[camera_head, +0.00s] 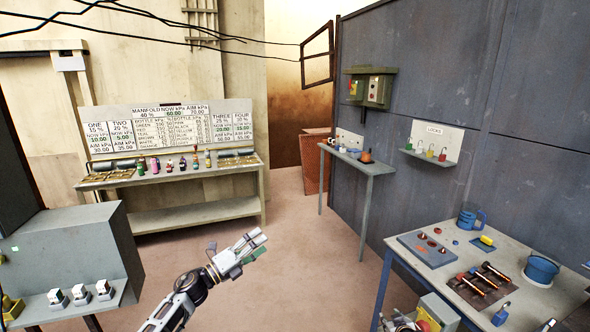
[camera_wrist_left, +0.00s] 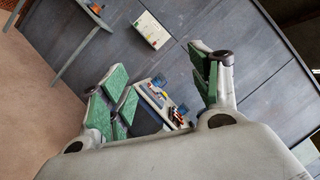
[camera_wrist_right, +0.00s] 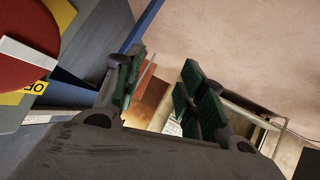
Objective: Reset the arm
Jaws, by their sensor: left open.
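My left gripper (camera_head: 254,246) is raised over the open floor in the lower middle of the head view. In the left wrist view its green-padded fingers (camera_wrist_left: 160,92) stand wide apart with nothing between them. The workbench with tools shows beyond them, some way off. My right gripper's green-padded fingers (camera_wrist_right: 163,95) are apart and empty in the right wrist view. A red disc (camera_wrist_right: 25,40) on a yellow plate is close by at the left of that view. In the head view my right gripper cannot be made out clearly at the bottom edge.
A narrow side table (camera_head: 358,163) is along the grey wall. A manifold bench (camera_head: 185,212) stands at the back, a grey cabinet (camera_head: 70,255) at left. The middle floor is clear.

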